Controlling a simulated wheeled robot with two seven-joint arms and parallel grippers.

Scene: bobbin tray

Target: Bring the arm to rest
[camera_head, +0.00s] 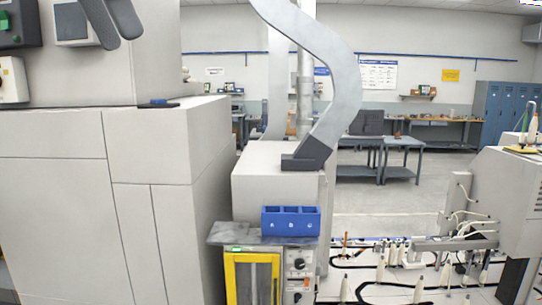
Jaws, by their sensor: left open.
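My left gripper (121,39) shows at the top left edge of the head view. I cannot see inside the compartments clearly. My right gripper is out of view.
A grey duct (340,70) rises from a box-shaped machine (262,175) behind the tray. A yellow-framed door (252,278) is below the shelf. At right, a machine (510,200) stands by several pale cones. Open floor and workbenches lie behind.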

